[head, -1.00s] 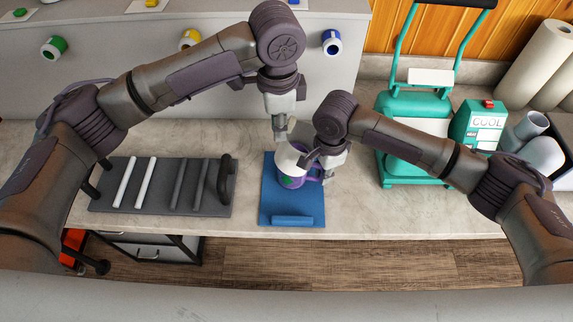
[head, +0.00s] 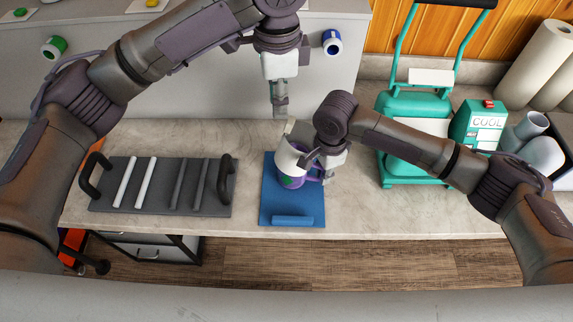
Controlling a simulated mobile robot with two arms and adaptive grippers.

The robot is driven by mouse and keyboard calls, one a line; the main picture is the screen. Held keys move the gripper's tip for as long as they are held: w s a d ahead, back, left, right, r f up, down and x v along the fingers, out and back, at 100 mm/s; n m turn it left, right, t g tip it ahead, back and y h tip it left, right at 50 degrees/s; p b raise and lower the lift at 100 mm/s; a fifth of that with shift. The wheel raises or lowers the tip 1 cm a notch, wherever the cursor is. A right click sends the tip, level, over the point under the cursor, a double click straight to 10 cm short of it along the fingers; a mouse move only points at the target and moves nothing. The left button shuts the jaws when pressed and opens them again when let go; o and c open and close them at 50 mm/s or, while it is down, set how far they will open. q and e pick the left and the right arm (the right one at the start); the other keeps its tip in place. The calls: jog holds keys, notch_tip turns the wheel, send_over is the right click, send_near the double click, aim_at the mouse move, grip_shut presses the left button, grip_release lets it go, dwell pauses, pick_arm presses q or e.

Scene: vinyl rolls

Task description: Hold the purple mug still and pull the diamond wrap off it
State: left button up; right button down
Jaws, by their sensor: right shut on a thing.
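The purple mug (head: 298,183) is on the blue mat (head: 266,203), partly hidden by my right gripper. A white wrap (head: 287,160) with a green patch low down is around its side; the diamond pattern is too small to make out. My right gripper (head: 326,168) is shut on the mug at its right side. My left gripper (head: 280,113) points down in the air above and behind the mug, apart from it. Its fingers show as one narrow shape, so I cannot tell their opening. A pale piece (head: 296,132) shows between it and the mug, partly hidden.
A dark rack (head: 150,200) with white and grey bars lies on the counter to the left. A teal press (head: 412,120) and a teal box marked COOL (head: 485,125) stand at the right.

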jog(key=shift+s+f, duration=0.2)
jog(key=shift+f, duration=0.1)
jog(key=c, duration=1.3)
grip_release()
jog(key=shift+o, duration=1)
jog(key=shift+w, duration=0.1)
jog(key=shift+w+r, duration=0.1)
jog(key=shift+w, duration=0.05)
jog(key=shift+r, duration=0.1)
notch_tip(320, 180, up, 12)
jog(key=shift+f, duration=0.1)
